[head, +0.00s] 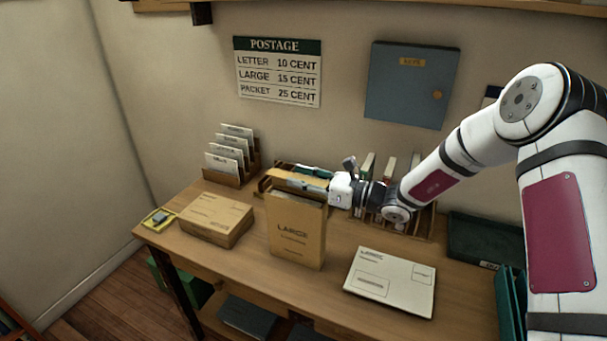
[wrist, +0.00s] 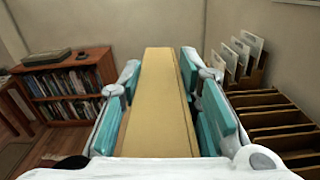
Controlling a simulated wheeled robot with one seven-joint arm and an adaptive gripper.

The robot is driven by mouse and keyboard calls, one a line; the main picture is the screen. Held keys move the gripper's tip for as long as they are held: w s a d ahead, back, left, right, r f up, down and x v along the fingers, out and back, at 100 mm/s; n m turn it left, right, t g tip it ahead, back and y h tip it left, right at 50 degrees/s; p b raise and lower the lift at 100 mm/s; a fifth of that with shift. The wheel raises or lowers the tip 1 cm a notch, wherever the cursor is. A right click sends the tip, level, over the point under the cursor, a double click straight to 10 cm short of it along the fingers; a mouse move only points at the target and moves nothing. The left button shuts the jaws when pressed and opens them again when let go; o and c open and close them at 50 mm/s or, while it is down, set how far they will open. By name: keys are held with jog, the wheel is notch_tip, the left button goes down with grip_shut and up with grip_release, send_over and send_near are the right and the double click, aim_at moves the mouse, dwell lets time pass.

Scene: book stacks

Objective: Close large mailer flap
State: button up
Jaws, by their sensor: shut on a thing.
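The large mailer (head: 297,228) is a tan upright packet marked LARGE, standing on the desk in the head view. Its flap (head: 292,180) is a tan strip along its top edge; how far it is folded I cannot tell. My gripper (head: 310,184) reaches in from the right at the mailer's top and is shut on the flap. In the wrist view, a long tan face of the mailer (wrist: 158,105) lies between the teal pads of my gripper (wrist: 160,100). The fingers hide part of the mailer's top and opening.
A brown parcel (head: 214,217) sits left of the mailer and a white envelope (head: 391,281) lies to its right. A letter rack (head: 232,178) and a slotted wooden sorter (head: 418,220) stand behind. A dark green tray (head: 473,240) is at right. Bare desk (head: 335,240) lies between mailer and envelope.

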jog(key=n, duration=0.1)
jog(key=s+n+p, duration=0.1)
jog(key=n, duration=0.1)
jog(key=shift+s+a+f+n+p, duration=0.25)
jog(key=shift+s+f+n+p, duration=0.1)
jog(key=shift+s+n+p, duration=0.05)
jog(key=shift+s+a+f+n+p, duration=0.1)
jog(key=shift+s+f+n+p, duration=0.35)
jog(key=shift+n, duration=0.8)
jog(key=shift+s+a+f+n+p, duration=0.1)
jog(key=shift+f+n+p, duration=0.6)
jog(key=shift+n, duration=0.5)
jog(key=shift+s+a+f+n+p, duration=0.1)
jog(key=shift+s+f+n+p, duration=0.25)
jog(key=shift+n+p, duration=0.65)
jog(key=shift+n+b, duration=0.25)
jog(key=shift+b, duration=0.05)
